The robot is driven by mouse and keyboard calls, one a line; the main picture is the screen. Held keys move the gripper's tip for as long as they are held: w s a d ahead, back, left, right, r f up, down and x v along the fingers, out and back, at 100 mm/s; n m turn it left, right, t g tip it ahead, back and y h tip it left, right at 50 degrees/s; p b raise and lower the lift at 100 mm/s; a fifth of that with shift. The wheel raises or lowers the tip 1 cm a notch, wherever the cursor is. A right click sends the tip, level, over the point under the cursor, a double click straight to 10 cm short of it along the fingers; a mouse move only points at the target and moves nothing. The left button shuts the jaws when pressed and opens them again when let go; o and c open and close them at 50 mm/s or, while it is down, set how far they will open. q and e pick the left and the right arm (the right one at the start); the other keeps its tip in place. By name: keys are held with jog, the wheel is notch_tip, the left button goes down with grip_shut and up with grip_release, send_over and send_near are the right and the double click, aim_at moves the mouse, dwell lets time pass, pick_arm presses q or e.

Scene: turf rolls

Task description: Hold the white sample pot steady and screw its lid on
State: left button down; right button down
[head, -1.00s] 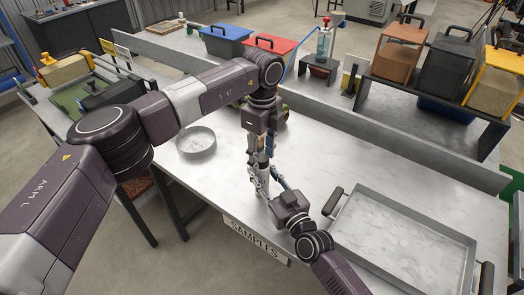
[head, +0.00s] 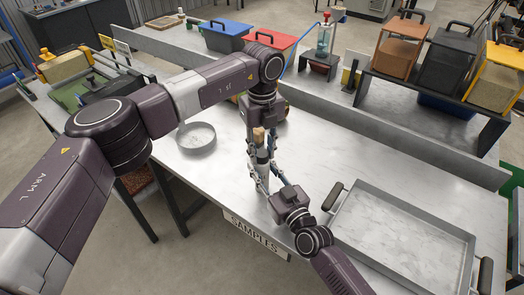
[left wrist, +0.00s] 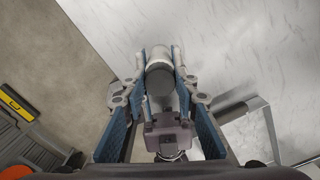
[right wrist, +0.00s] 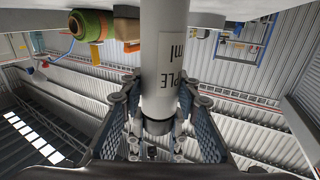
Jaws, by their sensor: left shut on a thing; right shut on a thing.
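The white sample pot (right wrist: 158,90) stands upright in the right wrist view, which shows the room upside down. Dark printing is on its label. The pot also shows narrowly in the head view (head: 263,181). The fingers hide much of the joint, so I cannot tell how far the threads have engaged.
A round shallow dish (head: 197,138) lies left of the grippers. A large metal tray (head: 400,240) with dark handles lies to the right. A red box (head: 270,48) and a blue box (head: 224,37) stand behind.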

pick_arm(q)
jog(key=m, duration=0.7)
jog(key=shift+m, duration=0.4)
jog(key=m, duration=0.5)
jog(key=shift+m, duration=0.3)
jog(key=m, duration=0.5)
jog(key=shift+m, duration=0.3)
jog(key=m, duration=0.6)
jog(key=shift+w, duration=0.1)
jog(key=c, duration=1.5)
grip_release()
jog(key=shift+r, duration=2.2)
